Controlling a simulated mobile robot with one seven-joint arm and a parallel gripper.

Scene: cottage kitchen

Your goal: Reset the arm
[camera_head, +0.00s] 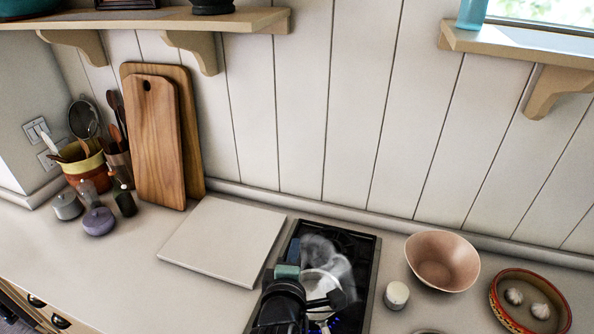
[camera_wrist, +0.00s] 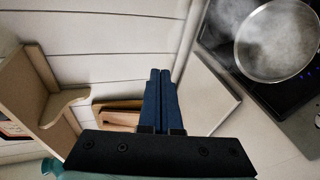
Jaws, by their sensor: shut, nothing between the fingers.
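My gripper (camera_wrist: 160,74) shows in the wrist view with its two dark blue fingers side by side, shut and empty. In the head view my gripper (camera_head: 291,250) and the dark end of my arm are over the left part of the black stove (camera_head: 365,250). The arm hides part of the stove and of a steaming pan (camera_head: 318,282). The pan (camera_wrist: 265,42) also shows in the wrist view, at the upper right, apart from the fingers.
A white board (camera_head: 222,240) lies left of the stove. Wooden cutting boards (camera_head: 155,140) lean on the wall. A pink bowl (camera_head: 442,262), a small white jar (camera_head: 396,295) and a red-rimmed dish (camera_head: 495,300) stand on the right. A wooden shelf (camera_head: 150,19) juts out above.

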